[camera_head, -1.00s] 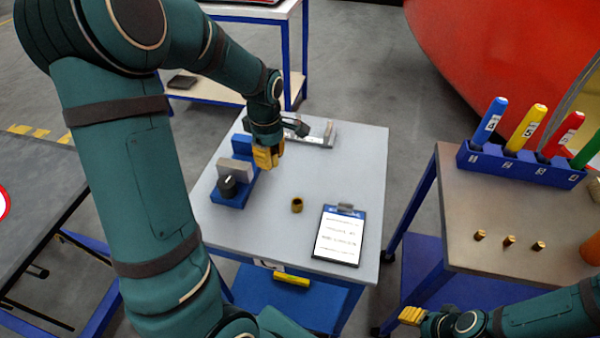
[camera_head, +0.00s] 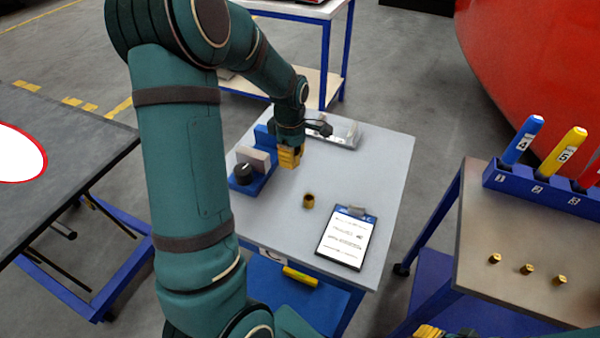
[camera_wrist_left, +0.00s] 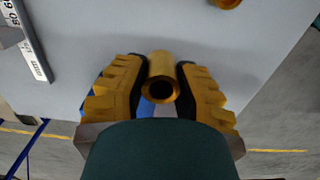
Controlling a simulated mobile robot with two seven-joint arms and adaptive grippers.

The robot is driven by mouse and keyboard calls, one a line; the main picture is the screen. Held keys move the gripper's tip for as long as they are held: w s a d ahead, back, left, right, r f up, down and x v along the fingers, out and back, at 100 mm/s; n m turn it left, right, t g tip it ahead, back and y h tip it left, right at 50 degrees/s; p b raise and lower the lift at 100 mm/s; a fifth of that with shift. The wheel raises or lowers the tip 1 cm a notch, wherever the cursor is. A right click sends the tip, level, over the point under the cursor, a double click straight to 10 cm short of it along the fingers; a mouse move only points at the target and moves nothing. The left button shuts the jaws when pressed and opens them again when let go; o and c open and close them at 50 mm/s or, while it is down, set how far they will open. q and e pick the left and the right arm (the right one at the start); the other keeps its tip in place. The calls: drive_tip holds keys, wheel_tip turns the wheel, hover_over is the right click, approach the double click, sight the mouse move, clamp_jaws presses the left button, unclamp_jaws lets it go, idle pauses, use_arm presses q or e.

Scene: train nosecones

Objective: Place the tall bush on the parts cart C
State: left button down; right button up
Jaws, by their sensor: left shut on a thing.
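My left gripper (camera_head: 289,158) is over the grey top of parts cart C (camera_head: 376,170), to the right of the blue fixture. In the left wrist view the gripper (camera_wrist_left: 160,85) is shut on the tall bush (camera_wrist_left: 161,70), a brass tube with its open bore facing the camera. Whether the bush touches the cart top cannot be told. In the head view the bush is hidden by the fingers. My right gripper (camera_head: 430,331) shows only its yellow fingertips at the bottom edge, so its opening is unclear.
A shorter brass bush (camera_head: 308,201) stands on the cart in front of my left gripper. A clipboard (camera_head: 346,237), a blue fixture (camera_head: 247,178) with a black knob and a grey tray (camera_head: 335,134) are also there. Another cart (camera_head: 510,235) at right holds three small brass parts.

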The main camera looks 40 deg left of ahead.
sight(293, 179)
use_arm(q)
drive_tip(key=shift+f+b, duration=0.55)
drive_tip(key=shift+f, duration=2.65)
drive_tip(key=shift+f, duration=0.15)
drive_tip(key=c, duration=0.8)
unclamp_jaws()
drive_tip(key=shift+r, duration=0.2)
wheel_tip(293, 179, up, 12)
drive_tip(key=p, duration=0.2)
drive_tip(key=shift+a+p, duration=0.15)
drive_tip(key=shift+p, duration=0.2)
